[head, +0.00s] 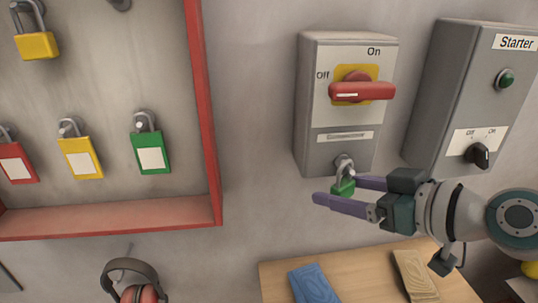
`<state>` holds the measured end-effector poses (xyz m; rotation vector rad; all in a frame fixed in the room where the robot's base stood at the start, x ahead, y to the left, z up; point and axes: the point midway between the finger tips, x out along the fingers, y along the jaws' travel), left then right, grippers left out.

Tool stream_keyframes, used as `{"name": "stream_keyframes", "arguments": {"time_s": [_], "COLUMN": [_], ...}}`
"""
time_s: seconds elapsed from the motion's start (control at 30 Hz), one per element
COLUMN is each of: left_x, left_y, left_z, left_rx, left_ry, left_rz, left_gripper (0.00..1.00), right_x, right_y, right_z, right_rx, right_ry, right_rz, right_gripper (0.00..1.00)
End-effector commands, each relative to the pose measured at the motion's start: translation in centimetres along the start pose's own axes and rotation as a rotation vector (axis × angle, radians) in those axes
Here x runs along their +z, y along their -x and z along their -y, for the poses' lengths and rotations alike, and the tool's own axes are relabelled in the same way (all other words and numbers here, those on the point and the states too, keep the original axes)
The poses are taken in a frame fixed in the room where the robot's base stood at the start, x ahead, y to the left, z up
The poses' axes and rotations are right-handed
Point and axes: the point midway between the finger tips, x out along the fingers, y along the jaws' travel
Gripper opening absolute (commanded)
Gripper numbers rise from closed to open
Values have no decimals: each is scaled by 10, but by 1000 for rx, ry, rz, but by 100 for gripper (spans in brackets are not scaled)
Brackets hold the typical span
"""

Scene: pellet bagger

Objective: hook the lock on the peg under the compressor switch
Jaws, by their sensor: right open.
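The compressor switch box (310,112) is on the wall, with its red handle (362,91) lying level near the "Off" and "On" marks. Its label is too blurred to read well. A small green lock (343,187) is just below the box. Its shackle is at the round peg (344,160) low on the box front and appears to hang over it. My right gripper (337,191) comes in from the right with its purple fingers open, one finger passing just below the lock and the other to its right. My left gripper is not in view.
A red-framed lock board (206,120) at left holds yellow, red and green locks. A Starter box (449,95) stands to the right. Below are ear muffs (132,278) and a wooden table (350,272) with blue gloves (313,284) and tan gloves (415,276).

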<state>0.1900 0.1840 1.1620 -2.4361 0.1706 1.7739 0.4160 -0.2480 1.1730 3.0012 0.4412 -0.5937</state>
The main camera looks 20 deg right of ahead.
Motion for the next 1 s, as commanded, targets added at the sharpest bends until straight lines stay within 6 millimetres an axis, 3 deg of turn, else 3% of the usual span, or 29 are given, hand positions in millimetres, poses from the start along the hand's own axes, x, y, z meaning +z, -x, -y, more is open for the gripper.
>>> {"name": "stream_keyframes", "arguments": {"time_s": [0.37, 0.8, 1.0], "left_x": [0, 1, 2], "left_y": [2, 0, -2], "left_z": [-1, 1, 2], "left_rx": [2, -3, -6], "left_ry": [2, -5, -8], "left_rz": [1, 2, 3], "left_gripper": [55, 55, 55], "right_x": [-6, 0, 1], "right_y": [10, 79, 95], "right_z": [-6, 0, 1], "right_rx": [15, 1, 1], "right_ry": [8, 4, 0], "right_rz": [-14, -1, -1], "right_gripper": [87, 87, 87]}}
